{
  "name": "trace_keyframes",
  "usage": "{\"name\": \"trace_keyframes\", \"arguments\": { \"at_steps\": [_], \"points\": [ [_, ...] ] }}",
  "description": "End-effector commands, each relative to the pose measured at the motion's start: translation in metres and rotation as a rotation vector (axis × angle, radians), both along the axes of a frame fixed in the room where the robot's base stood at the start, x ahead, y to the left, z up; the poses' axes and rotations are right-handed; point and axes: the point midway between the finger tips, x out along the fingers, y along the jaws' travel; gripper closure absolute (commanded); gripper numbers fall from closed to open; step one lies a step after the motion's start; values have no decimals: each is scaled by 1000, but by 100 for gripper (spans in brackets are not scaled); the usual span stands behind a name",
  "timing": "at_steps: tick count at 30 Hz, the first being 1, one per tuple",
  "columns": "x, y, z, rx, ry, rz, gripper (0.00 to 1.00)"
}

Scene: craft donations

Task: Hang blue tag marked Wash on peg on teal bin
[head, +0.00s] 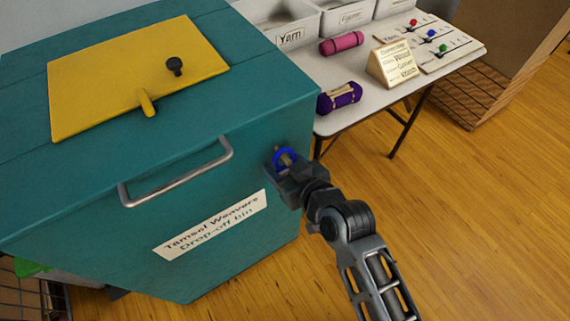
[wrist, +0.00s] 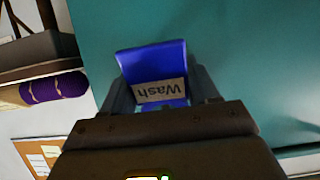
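The blue tag (wrist: 152,66) shows in the wrist view with a pale label reading "Wash" upside down. It sits between the two fingers of my gripper (wrist: 163,92), which is closed on it. The peg is hidden in the wrist view.
The bin has a metal handle (head: 178,175), a "Tamsol Weavers Drop-off bin" label (head: 210,226) and a yellow lid panel (head: 120,80). A table (head: 340,119) at the right holds a purple roll (head: 340,97), a pink roll (head: 341,43) and a sign (head: 394,62).

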Motion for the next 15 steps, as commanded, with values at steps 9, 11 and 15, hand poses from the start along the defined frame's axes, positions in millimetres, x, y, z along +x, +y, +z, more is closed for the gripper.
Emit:
{"name": "trace_keyframes", "arguments": {
  "at_steps": [9, 11, 15],
  "points": [
    [-28, -17, 13, -1, -1, 3, 11],
    [-36, -23, 18, 0, -1, 1, 11],
    [-52, -34, 27, 3, -3, 1, 11]
  ]
}}
